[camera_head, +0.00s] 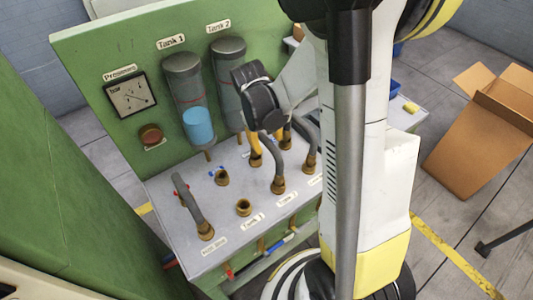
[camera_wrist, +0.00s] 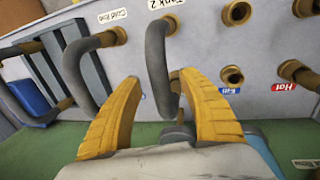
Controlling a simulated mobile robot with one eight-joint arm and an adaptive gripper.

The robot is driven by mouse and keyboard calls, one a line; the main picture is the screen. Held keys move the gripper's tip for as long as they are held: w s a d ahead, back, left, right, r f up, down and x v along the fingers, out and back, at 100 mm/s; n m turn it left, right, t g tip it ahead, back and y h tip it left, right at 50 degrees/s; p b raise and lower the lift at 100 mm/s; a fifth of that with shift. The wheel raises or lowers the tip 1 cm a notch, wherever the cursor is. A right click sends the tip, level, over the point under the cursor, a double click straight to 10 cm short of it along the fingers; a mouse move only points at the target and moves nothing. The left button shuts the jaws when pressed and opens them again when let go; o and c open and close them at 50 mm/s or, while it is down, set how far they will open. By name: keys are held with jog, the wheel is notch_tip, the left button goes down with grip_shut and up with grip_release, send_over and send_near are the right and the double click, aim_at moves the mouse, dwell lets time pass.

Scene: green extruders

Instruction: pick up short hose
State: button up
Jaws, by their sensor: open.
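Several grey hoses with brass ends stand on the grey panel top. One hose (camera_head: 278,165) rises from a brass port beside my gripper (camera_head: 270,152). In the wrist view this hose (camera_wrist: 156,65) lies between the yellow fingertips of my gripper (camera_wrist: 158,80), close to the right one. My gripper is open, and I cannot tell whether a finger touches the hose. A second hose (camera_head: 309,145) stands to its right and also shows in the wrist view (camera_wrist: 75,68). A third hose (camera_head: 188,202) leans at the left front. No label says which is the short hose.
Empty brass ports (camera_head: 243,207) sit left of the middle hose. A green back wall (camera_head: 100,60) carries a pressure gauge (camera_head: 131,95), a red button (camera_head: 151,135) and two tanks. A cardboard box (camera_head: 480,140) stands on the floor at right.

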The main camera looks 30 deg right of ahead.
jog(key=shift+f, duration=0.4)
grip_shut()
jog(key=shift+r, duration=0.15)
